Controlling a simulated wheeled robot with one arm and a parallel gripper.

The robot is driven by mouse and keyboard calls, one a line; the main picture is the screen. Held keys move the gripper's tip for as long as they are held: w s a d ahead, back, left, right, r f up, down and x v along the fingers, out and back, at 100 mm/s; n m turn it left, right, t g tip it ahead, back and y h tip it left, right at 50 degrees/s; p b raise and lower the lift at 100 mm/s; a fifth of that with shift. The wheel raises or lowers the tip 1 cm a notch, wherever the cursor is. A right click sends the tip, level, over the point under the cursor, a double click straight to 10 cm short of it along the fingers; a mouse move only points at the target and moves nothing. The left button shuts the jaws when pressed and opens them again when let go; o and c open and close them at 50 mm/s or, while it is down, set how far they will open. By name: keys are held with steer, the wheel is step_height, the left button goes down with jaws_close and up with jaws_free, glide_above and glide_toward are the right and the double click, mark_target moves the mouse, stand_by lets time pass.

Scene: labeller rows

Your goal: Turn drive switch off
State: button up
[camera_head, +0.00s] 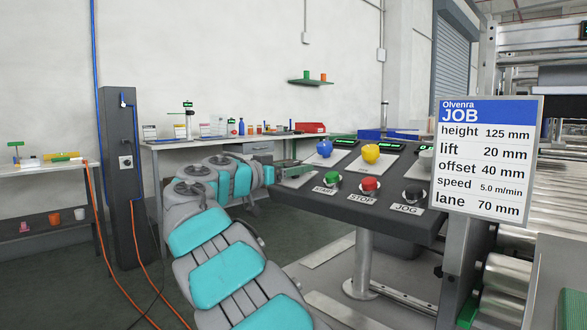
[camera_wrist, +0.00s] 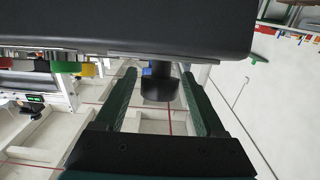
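A dark control console (camera_head: 365,207) stands at centre right, with blue (camera_head: 324,148), yellow (camera_head: 371,153) and whitish knobs in its back row. In front are a green START button (camera_head: 333,179), a red STOP button (camera_head: 369,186) and a dark JOG button (camera_head: 413,194). I see no readable drive switch label. My gripper (camera_head: 284,163) is at the console's left edge. In the wrist view, my gripper (camera_wrist: 158,75) is open, its green fingers either side of a black knob-like part (camera_wrist: 159,89) under a dark body (camera_wrist: 130,25); contact cannot be told.
A job sign (camera_head: 487,155) stands at the console's right, before roller machinery (camera_head: 510,270). A dark post (camera_head: 121,180) with a small switch plate (camera_head: 125,162) and orange cables is at left. Workbenches (camera_head: 225,140) line the wall. Floor at left is mostly clear.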

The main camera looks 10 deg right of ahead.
jaws_close()
stand_by(0.3)
